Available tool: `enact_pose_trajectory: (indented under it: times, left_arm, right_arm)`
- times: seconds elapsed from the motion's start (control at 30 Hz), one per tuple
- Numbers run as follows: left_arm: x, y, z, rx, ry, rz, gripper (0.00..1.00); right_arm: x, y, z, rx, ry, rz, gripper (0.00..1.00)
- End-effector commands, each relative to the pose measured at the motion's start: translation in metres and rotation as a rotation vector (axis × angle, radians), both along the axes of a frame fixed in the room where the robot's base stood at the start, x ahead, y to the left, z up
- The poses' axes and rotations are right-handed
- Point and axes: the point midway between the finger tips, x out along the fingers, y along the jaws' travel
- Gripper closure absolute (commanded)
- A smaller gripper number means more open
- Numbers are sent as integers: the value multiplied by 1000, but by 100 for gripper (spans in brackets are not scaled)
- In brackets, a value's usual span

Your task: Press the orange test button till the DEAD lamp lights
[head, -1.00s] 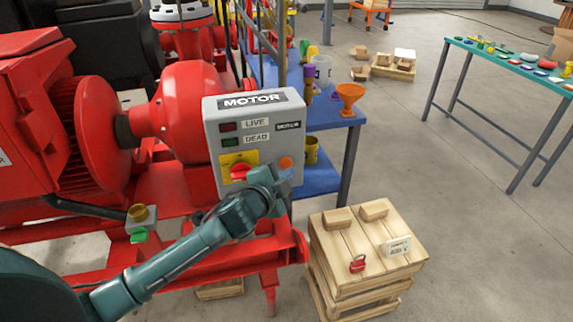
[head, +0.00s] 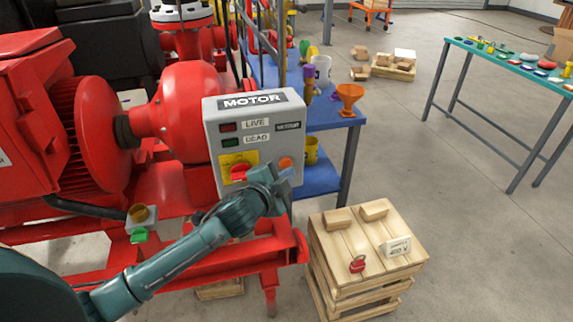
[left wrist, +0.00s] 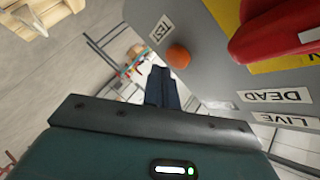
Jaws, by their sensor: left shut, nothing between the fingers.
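The grey MOTOR control box (head: 210,160) faces me in the head view. Its orange test button (head: 286,163) is at the lower right and also shows in the left wrist view (left wrist: 179,57), by a TEST label. The DEAD lamp (head: 230,142) is dark green and looks unlit; the LIVE lamp (head: 228,127) above it is dark red. My left gripper (head: 284,178) is shut and empty, its tips just below the button. In the left wrist view the shut fingers (left wrist: 162,88) end close beside the button; I cannot tell if they touch. My right gripper is out of view.
A red rotary switch (head: 239,172) on a yellow plate sits left of the button, close to my gripper. Red pump and motor parts fill the left. A wooden crate (head: 340,255) stands at lower right, a blue bench (head: 335,122) behind the box.

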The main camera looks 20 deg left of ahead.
Motion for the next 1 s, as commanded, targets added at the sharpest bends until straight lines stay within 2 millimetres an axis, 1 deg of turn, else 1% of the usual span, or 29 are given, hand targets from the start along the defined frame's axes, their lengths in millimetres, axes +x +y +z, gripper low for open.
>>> enact_pose_trajectory:
  times: [0.13,1.0]
  left_arm:
    - [4,3,1,0,0,1,100]
    - [10,7,0,0,0,1,100]
  right_arm:
    - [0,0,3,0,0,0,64]
    - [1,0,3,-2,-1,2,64]
